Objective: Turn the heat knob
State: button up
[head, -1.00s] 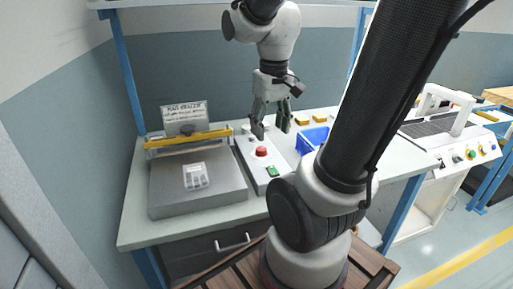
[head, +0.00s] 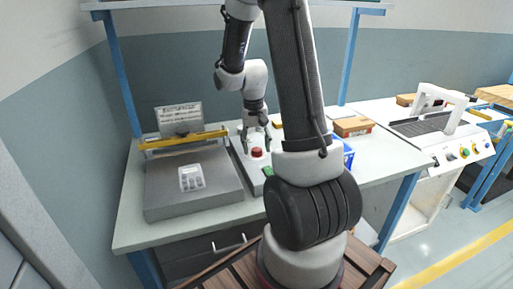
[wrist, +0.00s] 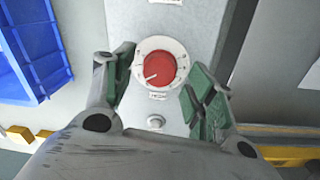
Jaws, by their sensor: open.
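The heat knob is most likely the red round knob (wrist: 159,69) on a white dial ring, in the upper middle of the wrist view. Its white pointer line points to the lower left there, and a small label below it is too small to read surely. The knob also shows in the head view (head: 257,152) on the grey control panel (wrist: 202,27). My gripper (wrist: 160,78) is open above the panel, with one green-padded finger on each side of the knob. I see gaps between fingers and knob; the height is hard to judge. The gripper also shows in the head view (head: 256,138).
A flat sealer (head: 195,190) with a yellow bar stands left of the panel. A blue bin (wrist: 35,45) is on its other side. A small round grey part (wrist: 156,122) and a green switch (head: 268,171) are on the panel. A cardboard box (head: 352,126) sits at the back right.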

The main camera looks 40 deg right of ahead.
jog(key=shift+f, duration=0.7)
jog(key=c, duration=1)
jog(key=shift+c, duration=0.2)
jog(key=shift+n, duration=0.4)
jog(key=n, duration=0.5)
jog(key=shift+n, duration=0.3)
jog(key=n, duration=0.5)
jog(key=shift+d+t, duration=0.1)
jog(key=shift+t, duration=0.2)
jog(key=shift+n, duration=0.3)
